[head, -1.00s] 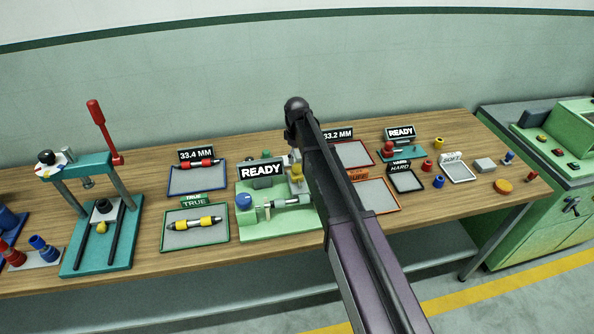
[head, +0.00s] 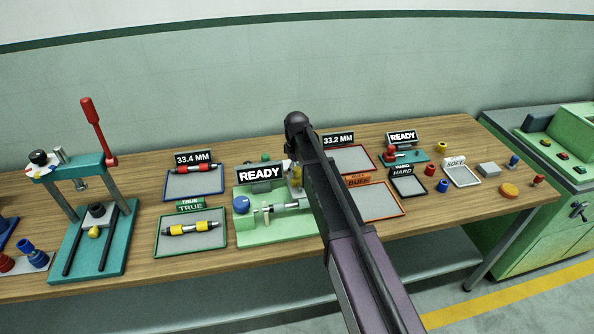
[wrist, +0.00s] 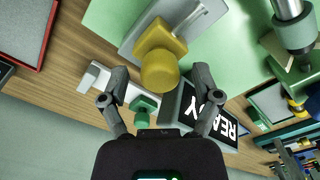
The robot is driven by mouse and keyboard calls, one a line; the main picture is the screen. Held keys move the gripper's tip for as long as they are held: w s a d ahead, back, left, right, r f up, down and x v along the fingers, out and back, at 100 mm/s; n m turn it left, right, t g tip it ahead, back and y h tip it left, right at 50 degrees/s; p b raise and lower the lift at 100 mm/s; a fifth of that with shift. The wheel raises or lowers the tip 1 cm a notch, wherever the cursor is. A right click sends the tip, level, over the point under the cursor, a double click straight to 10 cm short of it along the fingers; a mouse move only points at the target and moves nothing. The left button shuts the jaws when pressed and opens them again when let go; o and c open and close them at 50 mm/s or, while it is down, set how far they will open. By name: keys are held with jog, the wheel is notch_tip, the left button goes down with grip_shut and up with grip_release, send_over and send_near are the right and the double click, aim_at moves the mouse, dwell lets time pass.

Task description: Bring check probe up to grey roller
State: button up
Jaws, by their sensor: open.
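The check probe appears to be the yellow block with a round knob (wrist: 160,62) on a grey slide, seen in the wrist view; its yellow part (head: 296,175) shows beside my arm in the head view. My gripper (wrist: 161,78) is open, with one finger on each side of the yellow knob and visible gaps to it. The grey roller (head: 291,205) lies across the green fixture (head: 262,232), partly hidden by my arm. A metal cylinder with a dark collar, probably the roller (wrist: 288,8), shows at the wrist view's upper right. My gripper is hidden in the head view.
A READY sign (head: 261,174) stands behind the fixture, close by one finger in the wrist view (wrist: 207,112). A blue knob (head: 241,204) is at the fixture's left. Trays flank it, including the TRUE tray (head: 190,246). A teal press (head: 90,240) stands farther left.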

grip_shut()
jog(key=shift+s+d, duration=0.2)
jog(key=shift+s, duration=0.55)
jog(key=shift+s+d, duration=0.25)
jog(key=shift+s, duration=0.45)
jog(key=shift+s+d, duration=0.2)
jog(key=shift+s, duration=0.55)
grip_release()
jog(key=shift+s, duration=0.1)
jog(key=shift+w, duration=0.3)
